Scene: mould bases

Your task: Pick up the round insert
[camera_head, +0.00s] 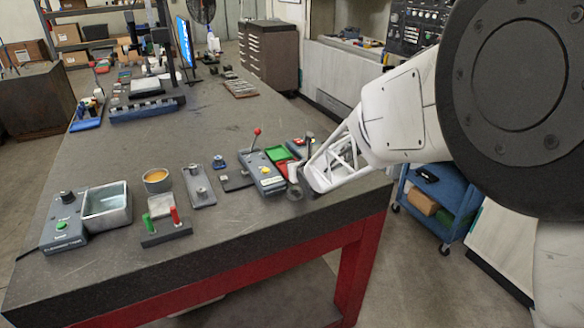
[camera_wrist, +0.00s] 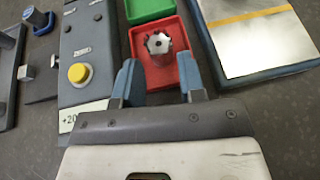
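A round metal piece with a toothed top rim, which looks like the round insert (camera_wrist: 160,47), stands upright in a small red tray (camera_wrist: 140,43) in the wrist view. My gripper (camera_wrist: 157,64) is open, with its two blue fingers apart on either side of the near part of the red tray. The insert shows between and just beyond the fingertips, with gaps to both. In the head view my gripper (camera_head: 296,186) is low over the right front corner of the bench, and I cannot make out the insert there.
A green tray (camera_wrist: 150,9) adjoins the red one. A grey control box (camera_wrist: 87,50) with a yellow button stands close left of my fingers. A blue-edged plate (camera_wrist: 258,42) lies close right. The bench (camera_head: 245,215) ends just in front of my gripper.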

